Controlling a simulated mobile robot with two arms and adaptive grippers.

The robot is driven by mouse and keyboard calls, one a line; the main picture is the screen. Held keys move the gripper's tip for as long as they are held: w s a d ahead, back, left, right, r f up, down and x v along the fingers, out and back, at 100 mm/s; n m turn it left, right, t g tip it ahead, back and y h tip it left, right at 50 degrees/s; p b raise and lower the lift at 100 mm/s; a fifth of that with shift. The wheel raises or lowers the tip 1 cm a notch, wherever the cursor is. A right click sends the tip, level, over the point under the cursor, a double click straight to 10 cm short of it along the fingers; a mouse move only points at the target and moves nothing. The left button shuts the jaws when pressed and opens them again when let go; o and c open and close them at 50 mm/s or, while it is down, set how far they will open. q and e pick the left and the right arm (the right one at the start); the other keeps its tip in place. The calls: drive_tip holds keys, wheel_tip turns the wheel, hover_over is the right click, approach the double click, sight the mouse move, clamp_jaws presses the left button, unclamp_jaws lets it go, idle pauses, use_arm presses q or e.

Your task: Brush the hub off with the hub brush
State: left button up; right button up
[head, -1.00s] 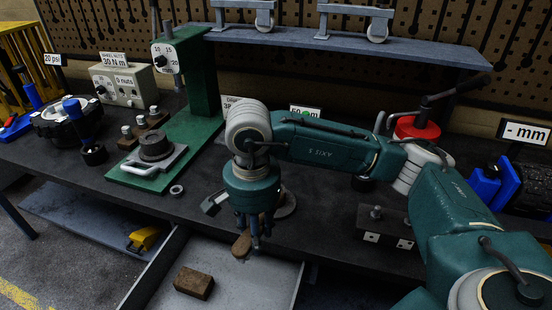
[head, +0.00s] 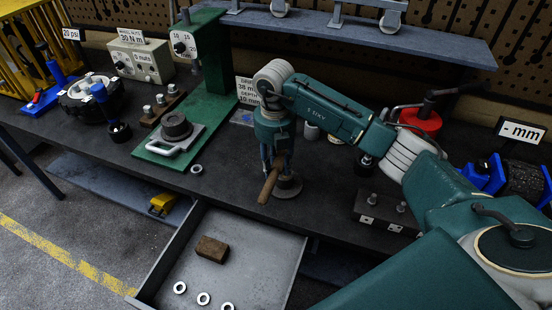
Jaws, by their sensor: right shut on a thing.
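My right gripper (head: 276,166) points down over the front middle of the bench, shut on the hub brush. The brush's brown wooden handle (head: 267,188) slants down and to the left from the fingers; its bristles are hidden or too small to make out. A round grey-brown flanged piece, apparently the hub (head: 288,190), sits on the bench just behind and right of the handle, partly covered by the gripper and brush. Whether the brush touches it I cannot tell. My left gripper is out of view.
An open drawer (head: 262,265) below holds a brown block (head: 212,249) and several rings. A shelf runs overhead.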

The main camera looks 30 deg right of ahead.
use_arm(q)
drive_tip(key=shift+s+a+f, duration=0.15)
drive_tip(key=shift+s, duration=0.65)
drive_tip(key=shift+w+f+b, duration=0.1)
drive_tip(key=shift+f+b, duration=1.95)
drive_tip(key=shift+b, duration=0.15)
use_arm(e)
drive_tip(key=shift+f, duration=2.95)
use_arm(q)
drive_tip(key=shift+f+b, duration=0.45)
use_arm(e)
drive_tip(key=shift+f, duration=0.6)
drive_tip(key=shift+s+d, duration=0.1)
